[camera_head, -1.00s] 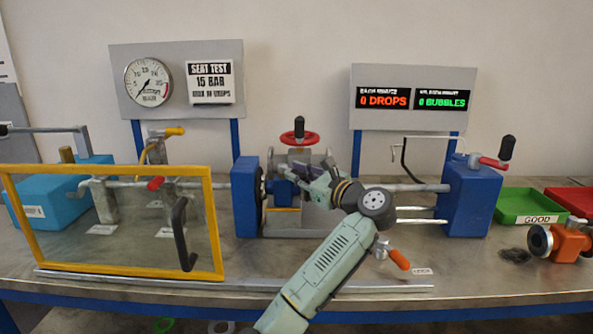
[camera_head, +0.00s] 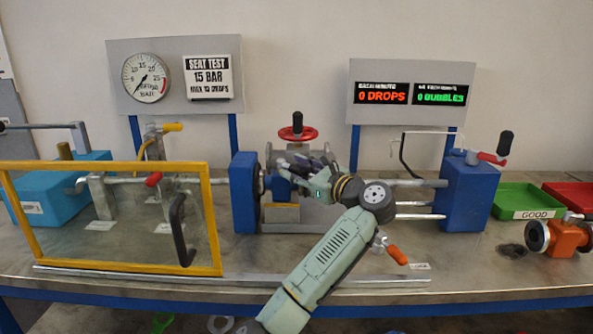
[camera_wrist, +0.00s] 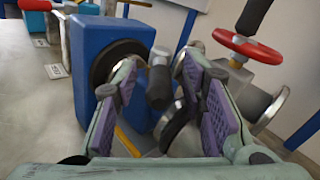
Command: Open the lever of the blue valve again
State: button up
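The blue valve (camera_head: 283,187) is clamped between the left blue clamp block (camera_head: 244,192) and the bench's middle fixture, partly hidden behind my gripper. My gripper (camera_head: 292,168) reaches in from the right, just over the valve. In the wrist view my gripper (camera_wrist: 165,108) has its two purple-padded fingers spread apart. A dark grey rounded cylinder (camera_wrist: 160,82) shows between them, apart from both pads; I cannot tell whether it is the valve's lever. The blue clamp block (camera_wrist: 120,45) is close beside the left finger.
A red handwheel (camera_head: 298,133) with a black knob stands just behind my gripper. A yellow-framed clear guard (camera_head: 212,225) is at the left. A blue block (camera_head: 470,195) with a red lever, a green tray (camera_head: 528,212) and an orange valve (camera_head: 568,238) are at the right.

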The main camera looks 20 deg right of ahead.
jog(key=v, duration=1.2)
